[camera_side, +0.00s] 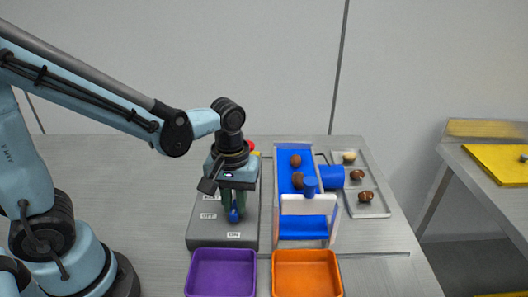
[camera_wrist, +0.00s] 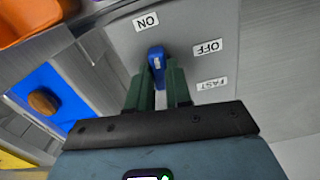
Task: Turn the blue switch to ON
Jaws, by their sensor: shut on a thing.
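The blue switch (camera_wrist: 156,60) is on a grey control box (camera_side: 197,235). Its end points towards the ON label (camera_wrist: 146,21) in the wrist view. The OFF label (camera_wrist: 208,48) and the FAST label (camera_wrist: 212,85) lie to its right there. My gripper (camera_side: 233,207) points down over the box, its green fingers on either side of the switch and shut on it. In the side view the tip of the blue switch (camera_side: 234,217) shows below the fingers, just above the ON label. The base of the switch is hidden by the fingers.
A blue conveyor (camera_side: 284,157) with brown dates stands right of the box. A metal tray (camera_side: 376,207) with several dates lies further right. A purple bin (camera_side: 222,251) and an orange bin (camera_side: 307,252) stand in front. A red button (camera_side: 250,145) shows behind my gripper.

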